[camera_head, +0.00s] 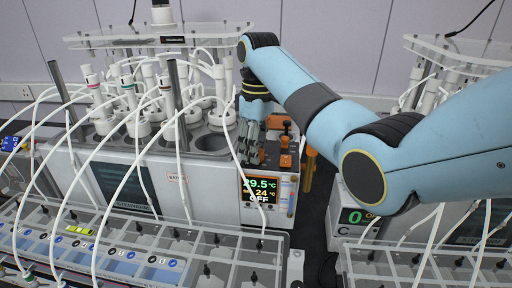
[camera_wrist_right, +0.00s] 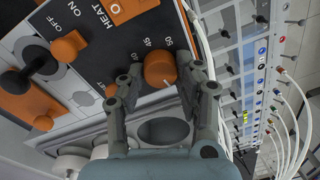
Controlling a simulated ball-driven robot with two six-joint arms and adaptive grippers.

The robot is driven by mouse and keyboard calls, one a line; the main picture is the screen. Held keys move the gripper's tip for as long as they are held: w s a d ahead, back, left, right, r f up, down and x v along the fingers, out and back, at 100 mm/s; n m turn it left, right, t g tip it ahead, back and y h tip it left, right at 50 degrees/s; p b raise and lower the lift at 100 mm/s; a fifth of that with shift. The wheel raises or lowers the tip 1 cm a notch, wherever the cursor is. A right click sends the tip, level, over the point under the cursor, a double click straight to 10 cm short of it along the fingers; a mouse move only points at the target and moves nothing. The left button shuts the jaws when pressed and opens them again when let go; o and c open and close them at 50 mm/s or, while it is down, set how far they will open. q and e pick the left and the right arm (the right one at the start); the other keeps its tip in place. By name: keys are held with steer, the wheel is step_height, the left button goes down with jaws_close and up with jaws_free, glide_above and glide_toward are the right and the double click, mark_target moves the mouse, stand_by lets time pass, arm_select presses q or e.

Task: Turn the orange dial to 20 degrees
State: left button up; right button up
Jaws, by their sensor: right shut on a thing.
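The orange dial (camera_wrist_right: 160,69) sits on the dark control panel of the reactor unit, with printed numbers such as 45 and 50 beside it in the right wrist view. My right gripper (camera_wrist_right: 160,78) has one finger on each side of the dial and is shut on it. In the head view my right gripper (camera_head: 250,152) reaches down to the panel, and its fingers hide the dial there. The display (camera_head: 260,190) below reads about 29.5 °C, 24 °C and OFF. My left gripper is not in view.
Other orange controls are close by: a knob (camera_wrist_right: 69,47) by the ON/OFF marks and a HEAT switch (camera_wrist_right: 116,11). White tubes (camera_head: 130,160) arch over the reactor and the clear front rack (camera_head: 215,232). A second reactor unit (camera_head: 352,212) stands at right.

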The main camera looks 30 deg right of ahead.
steer(key=n, duration=0.6)
steer(key=shift+n, duration=0.4)
stand_by(0.4)
